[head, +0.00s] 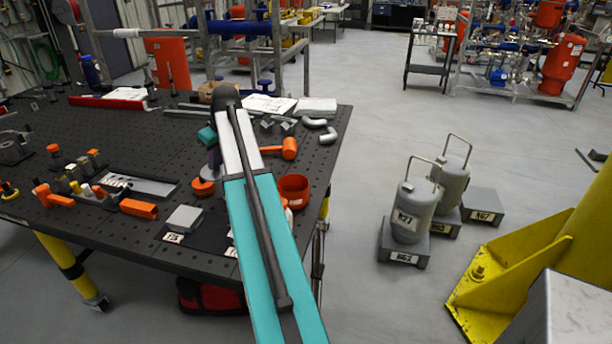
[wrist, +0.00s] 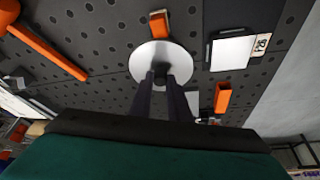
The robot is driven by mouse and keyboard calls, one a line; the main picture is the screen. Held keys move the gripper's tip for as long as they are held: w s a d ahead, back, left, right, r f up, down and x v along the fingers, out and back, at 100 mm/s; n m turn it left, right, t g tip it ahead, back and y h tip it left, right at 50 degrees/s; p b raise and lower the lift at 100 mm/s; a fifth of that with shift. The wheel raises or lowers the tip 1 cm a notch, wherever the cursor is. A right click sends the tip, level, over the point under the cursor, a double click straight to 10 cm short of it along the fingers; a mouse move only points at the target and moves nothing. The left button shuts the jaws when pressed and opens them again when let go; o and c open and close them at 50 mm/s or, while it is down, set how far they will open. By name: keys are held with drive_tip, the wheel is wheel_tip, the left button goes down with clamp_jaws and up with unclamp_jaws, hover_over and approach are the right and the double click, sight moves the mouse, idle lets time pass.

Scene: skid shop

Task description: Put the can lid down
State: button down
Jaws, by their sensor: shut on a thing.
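The can lid (wrist: 142,62) is a pale grey round metal disc with a dark knob in its middle, in the upper middle of the wrist view. My gripper (wrist: 162,79) is shut on that knob, and its two dark fingers reach down to it from above. The lid is over the dark perforated table top. I cannot tell whether it touches the table. In the head view, my arm and gripper largely hide the lid.
The perforated table (head: 110,235) carries an orange mallet (head: 289,149), a red-orange round container (head: 294,188), and a silver block (head: 184,219) with a label. An orange block (wrist: 160,25) lies close beyond the lid. Bare table shows left of the lid.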

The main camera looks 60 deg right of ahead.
drive_tip(key=s+d, duration=0.9)
drive_tip(key=d, duration=0.4)
drive_tip(key=s+d+p, duration=0.1)
drive_tip(key=s+d, duration=0.8)
drive_tip(key=d, duration=0.4)
drive_tip(key=shift+s+d, duration=0.15)
drive_tip(key=shift+d, duration=0.1)
drive_tip(key=shift+f+p, duration=1.05)
drive_tip(key=shift+f, duration=2.05)
drive_tip(key=shift+f+p, duration=0.6)
drive_tip(key=shift+f, duration=1.25)
drive_tip(key=shift+f, duration=0.15)
